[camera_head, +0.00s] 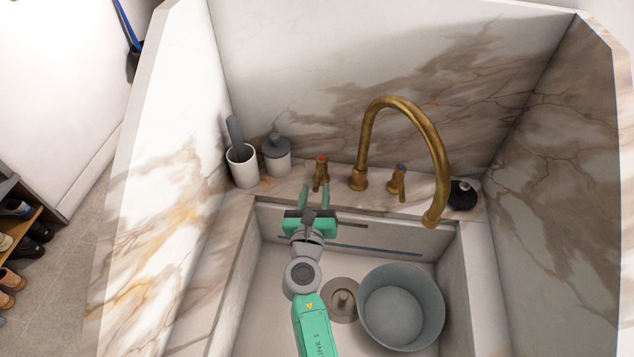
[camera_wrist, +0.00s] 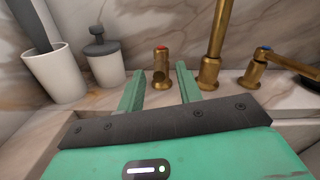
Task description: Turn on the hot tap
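The hot tap is a brass handle with a red cap (camera_head: 321,172), left of the spout on the back ledge. It also shows in the wrist view (camera_wrist: 161,68), between my fingers in the picture and beyond their tips. My gripper (camera_head: 315,193) is open and empty, its two green fingers pointing at the hot tap from the front. I cannot tell whether a finger touches it. The curved brass spout (camera_head: 373,130) stands right of the hot tap. The brass cold tap with a blue cap (camera_head: 398,181) is right of the spout.
A white cup with a grey brush (camera_head: 243,168) and a grey-lidded dispenser (camera_head: 277,156) stand left of the hot tap. A grey bowl (camera_head: 400,307) sits in the sink (camera_head: 262,285) beside the drain. A small black bottle (camera_head: 462,195) stands right of the cold tap.

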